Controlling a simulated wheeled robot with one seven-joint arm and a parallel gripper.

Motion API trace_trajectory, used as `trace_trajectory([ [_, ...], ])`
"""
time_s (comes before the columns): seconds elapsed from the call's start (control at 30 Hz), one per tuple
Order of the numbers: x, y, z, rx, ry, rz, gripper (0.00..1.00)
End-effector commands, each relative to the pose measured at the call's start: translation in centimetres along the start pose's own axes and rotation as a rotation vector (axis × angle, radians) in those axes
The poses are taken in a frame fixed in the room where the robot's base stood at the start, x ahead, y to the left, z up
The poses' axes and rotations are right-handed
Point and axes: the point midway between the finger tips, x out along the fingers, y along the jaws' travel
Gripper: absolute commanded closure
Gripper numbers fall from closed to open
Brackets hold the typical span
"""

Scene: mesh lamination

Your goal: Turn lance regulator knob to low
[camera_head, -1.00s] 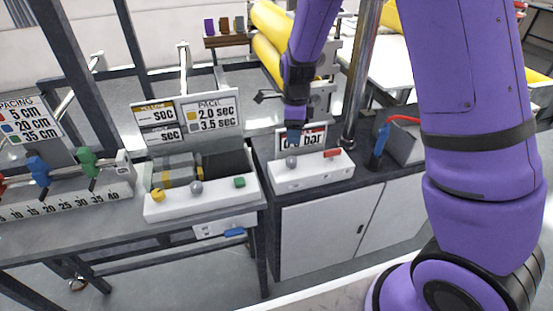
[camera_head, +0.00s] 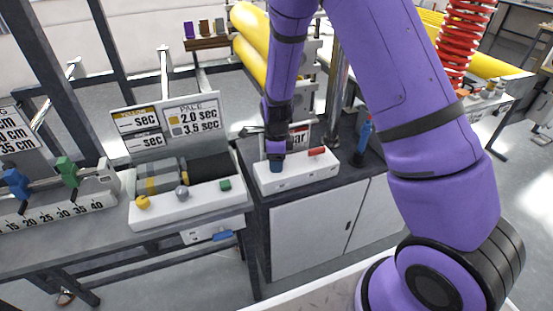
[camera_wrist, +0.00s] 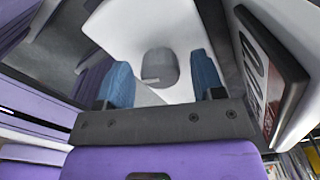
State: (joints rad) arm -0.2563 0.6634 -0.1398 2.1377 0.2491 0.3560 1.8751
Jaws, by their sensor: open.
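The white regulator box (camera_head: 298,178) stands on the dark-topped cabinet, with a red piece (camera_head: 317,151) on its right part. My gripper (camera_head: 276,163) points down over the left part of the box and hides the knob in the head view. In the wrist view the grey knob (camera_wrist: 160,68) stands on the white surface, between the two blue fingers of my open gripper (camera_wrist: 161,80). A gap shows on each side of the knob. A sign ending in "bar" (camera_head: 300,136) stands behind the box, partly hidden by my gripper; it also shows edge-on in the wrist view (camera_wrist: 268,65).
To the left, a white panel (camera_head: 180,207) has yellow, grey and green knobs, with a pace sign (camera_head: 192,117) behind it. A blue-handled tool (camera_head: 363,136) stands right of the box. Yellow rolls (camera_head: 249,58) lie behind. The cabinet top right of the box has some free room.

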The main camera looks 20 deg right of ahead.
Motion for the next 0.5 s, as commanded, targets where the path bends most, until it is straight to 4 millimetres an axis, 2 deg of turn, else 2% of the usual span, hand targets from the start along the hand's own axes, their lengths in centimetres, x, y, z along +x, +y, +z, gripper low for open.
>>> trace_trajectory([
  [0.2, -0.01, -0.01, 0.01, 0.000, 0.000, 0.000, 0.40],
  [0.4, -0.02, -0.01, 0.01, 0.000, 0.000, -0.001, 0.86],
  [0.5, -0.03, -0.02, 0.00, 0.000, 0.000, -0.001, 0.87],
])
